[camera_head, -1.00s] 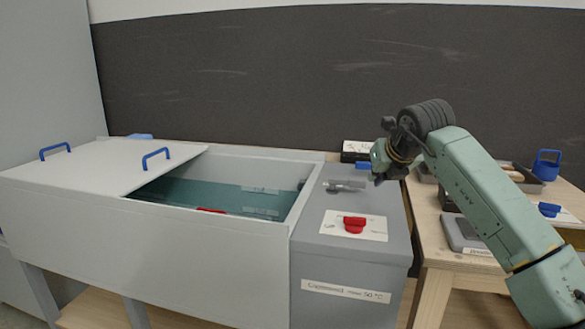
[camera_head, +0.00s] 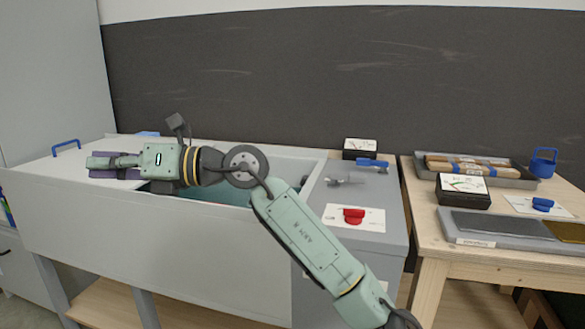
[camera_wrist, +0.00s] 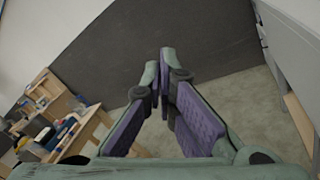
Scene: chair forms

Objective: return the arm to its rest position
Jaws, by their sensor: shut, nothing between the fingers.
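My gripper (camera_head: 95,165) is at the left end of my arm in the head view, pointing left in front of the grey-white bath's lid (camera_head: 72,178). Its fingers are shut with nothing between them. In the wrist view my gripper (camera_wrist: 160,72) shows its purple pads, with the fingertips close together and floor and dark wall beyond. My arm runs from the lower right, bends at a dark round joint and stretches left across the bath.
A grey box (camera_head: 345,270) with a red knob (camera_head: 353,215) adjoins the bath (camera_head: 200,245). At the right, a wooden table (camera_head: 440,252) holds a tray (camera_head: 518,181), a black box (camera_head: 462,200), a grey plate (camera_head: 495,229) and a blue holder (camera_head: 543,165).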

